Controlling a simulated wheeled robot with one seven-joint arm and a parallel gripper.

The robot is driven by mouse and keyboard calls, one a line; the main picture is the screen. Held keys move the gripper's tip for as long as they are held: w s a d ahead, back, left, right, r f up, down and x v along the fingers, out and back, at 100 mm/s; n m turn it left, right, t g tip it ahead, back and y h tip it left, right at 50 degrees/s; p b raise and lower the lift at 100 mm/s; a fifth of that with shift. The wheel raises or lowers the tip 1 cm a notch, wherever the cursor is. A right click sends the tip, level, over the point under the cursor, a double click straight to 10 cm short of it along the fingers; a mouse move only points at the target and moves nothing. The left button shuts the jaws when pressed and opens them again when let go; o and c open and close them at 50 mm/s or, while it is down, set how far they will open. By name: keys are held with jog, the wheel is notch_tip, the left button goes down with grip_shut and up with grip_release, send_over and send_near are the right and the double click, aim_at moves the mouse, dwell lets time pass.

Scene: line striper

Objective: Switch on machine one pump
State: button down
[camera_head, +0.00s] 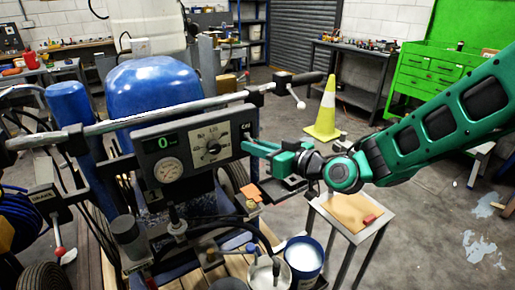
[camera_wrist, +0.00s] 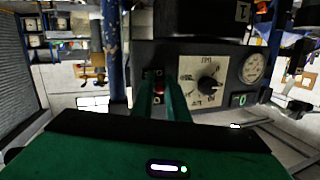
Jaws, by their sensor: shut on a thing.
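The machine's dark control panel (camera_head: 150,149) faces me on the line striper. My gripper (camera_head: 246,146) reaches in from the right to the panel's right end. In the wrist view my two green fingers (camera_wrist: 160,84) stand either side of a small switch with a red part (camera_wrist: 158,89) on the panel, and are shut on it. The fingers hide most of the switch, so its position cannot be told. The dial knob (camera_wrist: 207,84) is beside the fingers.
A long handlebar (camera_head: 180,107) runs above the panel. A blue tank (camera_head: 150,85) stands behind it. A paint bucket (camera_head: 304,258) and hoses lie below. A small stand (camera_head: 350,210), a yellow-green cone (camera_head: 327,110) and a green tool cabinet (camera_head: 425,75) are right. Open floor lies between.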

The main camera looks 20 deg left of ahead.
notch_tip(320, 180, up, 2)
jog(key=h, duration=0.1)
jog(key=g+h, duration=0.1)
jog(key=h, duration=0.1)
jog(key=shift+w+r+m+g, duration=0.1)
jog(key=shift+w+m+g, duration=0.05)
jog(key=shift+m+g, duration=0.2)
jog(key=shift+w+a+r+m+g+h, duration=0.1)
jog(key=shift+r+m+g+h, duration=0.2)
jog(key=shift+g+h, duration=0.5)
jog(key=shift+r+m+g+h, duration=0.15)
jog(key=shift+r+g+h, duration=0.25)
jog(key=shift+h, duration=0.6)
jog(key=c, duration=1.7)
grip_release()
jog(key=shift+f, duration=0.1)
jog(key=shift+c, duration=0.2)
jog(key=v, duration=1)
jog(key=shift+r, duration=0.35)
jog(key=shift+w+d, duration=0.1)
jog(key=shift+d, duration=0.1)
